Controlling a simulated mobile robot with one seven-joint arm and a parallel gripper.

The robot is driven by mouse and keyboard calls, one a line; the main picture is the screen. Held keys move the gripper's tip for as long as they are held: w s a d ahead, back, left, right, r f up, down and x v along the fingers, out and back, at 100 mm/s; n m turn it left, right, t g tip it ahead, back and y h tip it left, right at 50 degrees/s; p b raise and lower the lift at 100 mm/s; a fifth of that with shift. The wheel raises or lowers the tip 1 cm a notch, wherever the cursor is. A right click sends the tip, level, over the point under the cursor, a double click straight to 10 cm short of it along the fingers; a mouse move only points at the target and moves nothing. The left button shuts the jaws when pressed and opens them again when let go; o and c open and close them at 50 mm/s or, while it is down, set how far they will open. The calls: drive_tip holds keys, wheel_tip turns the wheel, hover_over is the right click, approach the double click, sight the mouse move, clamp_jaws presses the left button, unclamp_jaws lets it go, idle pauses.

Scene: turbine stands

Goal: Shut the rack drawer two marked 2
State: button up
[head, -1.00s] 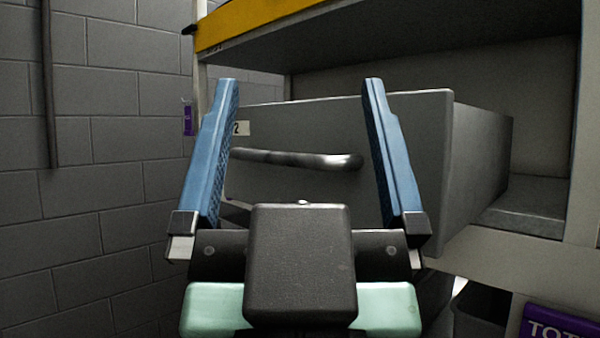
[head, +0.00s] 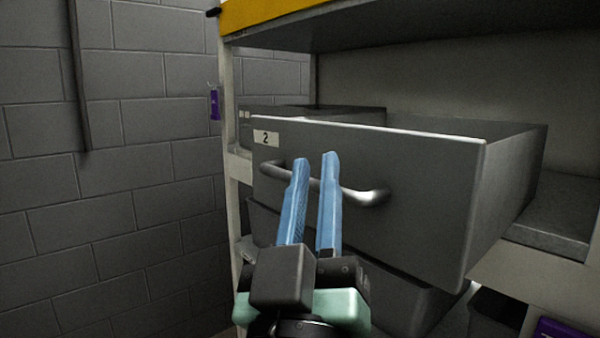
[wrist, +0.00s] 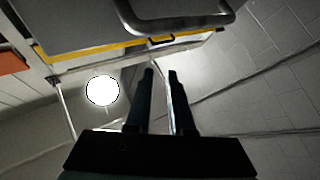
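Drawer two (head: 420,185) is a grey drawer standing out from the rack, with its right side exposed. Its white plate marked 2 (head: 265,138) is at the upper left of the front. A metal bar handle (head: 365,196) crosses the front; it also shows at the top of the wrist view (wrist: 180,25). My gripper (head: 316,158) has two blue fingers drawn close together with a narrow gap and nothing seen between them. The fingers overlap the handle's middle in the head view. In the wrist view the handle lies beyond the fingertips (wrist: 160,72); contact cannot be told.
The rack has a yellow-edged shelf (head: 265,12) above the drawer and a pale upright (head: 230,120) at left. Another grey bin front (head: 415,300) is below. A grey shelf surface (head: 555,215) is bare at right. A block wall (head: 120,215) stands left.

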drive_tip(key=w+n+p, duration=0.1)
drive_tip(key=w+a+n+g+p, duration=0.1)
drive_tip(key=p, duration=0.1)
drive_tip(key=w+p, duration=0.1)
drive_tip(key=shift+a+f+n+g+p, duration=0.25)
drive_tip(key=shift+a+n+g+p, duration=0.1)
drive_tip(key=shift+n+g+p, duration=0.05)
clamp_jaws()
wheel_tip(320, 180, down, 3)
drive_tip(key=w+a+n+g+p, duration=0.2)
drive_tip(key=a+n+p, duration=0.15)
drive_tip(key=p, duration=0.35)
drive_tip(key=n+g+y+p, duration=0.1)
drive_tip(key=n+g+p, duration=0.2)
drive_tip(key=n+p, duration=0.75)
approach(279, 208)
drive_tip(key=w+a+m+p, duration=0.2)
drive_tip(key=w+a, duration=0.1)
drive_tip(key=shift+w+d+f+p, duration=0.15)
drive_tip(key=shift+w+d+p, duration=0.45)
drive_tip(key=shift+w+d, duration=0.9)
